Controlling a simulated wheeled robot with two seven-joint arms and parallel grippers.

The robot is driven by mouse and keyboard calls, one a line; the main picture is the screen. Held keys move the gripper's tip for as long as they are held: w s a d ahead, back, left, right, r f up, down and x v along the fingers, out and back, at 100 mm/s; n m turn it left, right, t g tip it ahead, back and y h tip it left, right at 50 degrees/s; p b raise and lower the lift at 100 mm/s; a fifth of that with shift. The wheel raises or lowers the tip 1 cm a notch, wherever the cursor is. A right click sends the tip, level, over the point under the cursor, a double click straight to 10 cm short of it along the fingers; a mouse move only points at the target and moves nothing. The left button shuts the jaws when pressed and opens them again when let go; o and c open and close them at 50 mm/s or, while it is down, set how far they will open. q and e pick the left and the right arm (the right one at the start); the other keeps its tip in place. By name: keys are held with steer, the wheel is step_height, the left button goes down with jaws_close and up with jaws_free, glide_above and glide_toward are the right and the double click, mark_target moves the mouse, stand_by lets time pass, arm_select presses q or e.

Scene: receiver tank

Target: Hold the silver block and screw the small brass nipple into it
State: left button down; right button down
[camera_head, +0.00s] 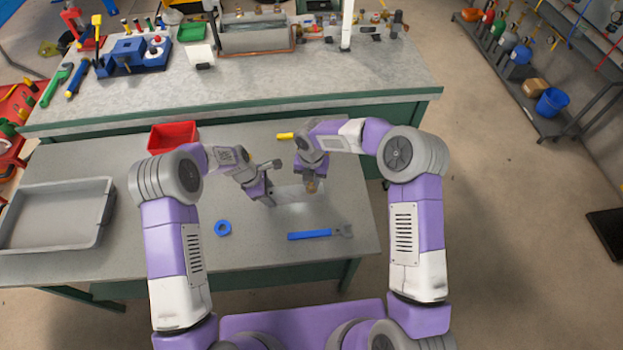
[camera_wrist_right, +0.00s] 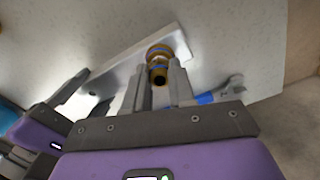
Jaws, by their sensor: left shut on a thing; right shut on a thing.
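The silver block (camera_head: 298,194) lies low over the grey table, near its right part. It also shows as a pale bar in the right wrist view (camera_wrist_right: 125,62). My left gripper (camera_head: 269,198) is shut on the block's left end; its fingers show at the left of the wrist view (camera_wrist_right: 75,92). My right gripper (camera_head: 311,188) is shut on the brass nipple (camera_wrist_right: 158,55), whose dark open end faces the wrist camera. The nipple is at the block's right end, with a blue band on it. Whether its thread is inside the block is hidden.
A blue wrench (camera_head: 312,235) and a blue ring (camera_head: 223,228) lie on the table's front part. A red bin (camera_head: 172,136), a yellow piece (camera_head: 285,136) and a grey tray (camera_head: 105,205) are further out. A cluttered workbench (camera_head: 330,85) stands behind.

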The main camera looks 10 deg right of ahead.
steer(key=m, duration=0.5)
steer(key=shift+m, duration=0.3)
steer(key=m, duration=0.2)
steer(key=shift+m, duration=0.4)
steer(key=m, duration=0.5)
steer(key=shift+f, duration=0.1)
steer(key=c, duration=1.3)
jaws_free()
steer(key=shift+m, duration=0.8)
steer(key=o, duration=0.4)
steer(key=shift+o, duration=0.2)
step_height(320, 180, up, 7)
steer(key=shift+r, duration=0.1)
